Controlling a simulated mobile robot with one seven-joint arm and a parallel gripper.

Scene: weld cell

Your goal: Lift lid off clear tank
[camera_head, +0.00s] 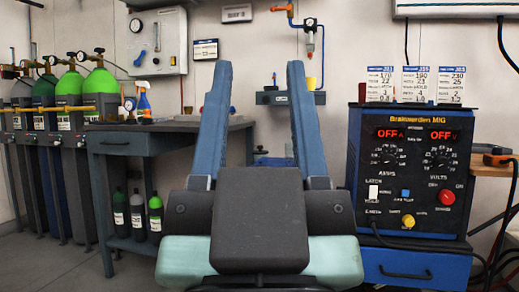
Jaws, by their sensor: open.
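My gripper (258,64) fills the middle of the head view, its dark grey body low and its two blue fingers pointing up and away. The fingers stand wide apart with nothing held between them. I cannot make out a clear tank or its lid in this view. The gripper body and fingers hide part of the wall and bench behind them. A small blue object (274,161) shows low between the fingers, too small to identify.
A dark workbench (108,140) at left carries a spray bottle (144,102). Several green-topped gas cylinders (100,82) stand at far left. A welding machine (410,170) stands at right on a blue drawer cabinet (415,268). A wall shelf (282,98) holds a yellow cup (311,83).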

